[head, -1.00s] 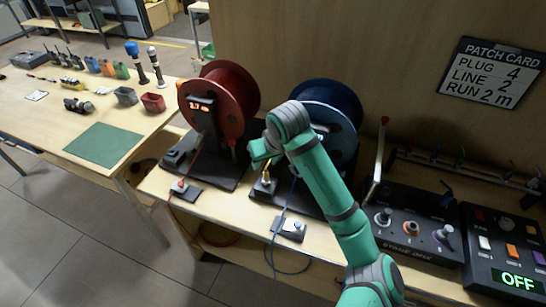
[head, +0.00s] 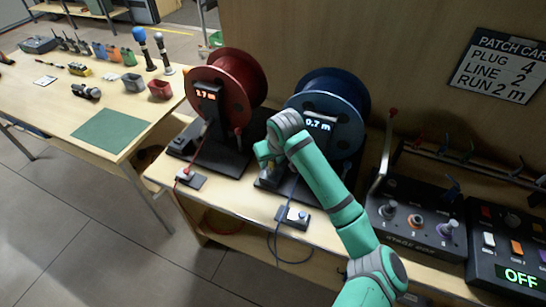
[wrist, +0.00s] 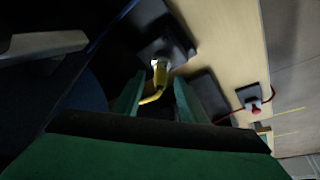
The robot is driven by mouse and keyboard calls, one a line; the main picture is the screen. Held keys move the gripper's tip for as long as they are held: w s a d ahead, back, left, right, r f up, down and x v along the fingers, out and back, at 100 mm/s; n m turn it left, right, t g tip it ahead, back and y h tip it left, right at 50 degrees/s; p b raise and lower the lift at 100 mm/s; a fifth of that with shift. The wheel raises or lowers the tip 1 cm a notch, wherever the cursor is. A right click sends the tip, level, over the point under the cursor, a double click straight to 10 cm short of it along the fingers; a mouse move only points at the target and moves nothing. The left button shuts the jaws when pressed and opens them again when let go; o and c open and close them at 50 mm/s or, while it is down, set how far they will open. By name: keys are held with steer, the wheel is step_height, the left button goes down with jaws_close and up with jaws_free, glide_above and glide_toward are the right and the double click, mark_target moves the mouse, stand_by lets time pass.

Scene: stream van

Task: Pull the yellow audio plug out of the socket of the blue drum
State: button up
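The blue drum (head: 340,92) stands on the bench right of the red drum, its display reading 0.7 m. In the wrist view the yellow audio plug (wrist: 160,72) sits in the dark socket block (wrist: 168,47), with its yellow cable curving back from it. My gripper (wrist: 159,86) is open, its two green fingertips apart on either side of the plug and cable. I cannot tell whether they touch the plug. In the head view my gripper (head: 268,164) is low at the left of the blue drum's base and largely hides the plug.
The red drum (head: 226,88) and its red plug (head: 187,173) are to the left. A small box (head: 294,217) with a blue cable lies at the bench's front. Control boxes (head: 415,225) and an upright lever stand on the right.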

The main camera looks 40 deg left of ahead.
steer(key=shift+f, duration=0.25)
steer(key=shift+a, duration=0.1)
jaws_close()
steer(key=c, duration=0.7)
jaws_free()
steer(key=shift+c, duration=0.2)
jaws_close()
steer(key=shift+r, duration=1.45)
steer(key=shift+w+r, duration=0.1)
steer(key=shift+r, duration=0.05)
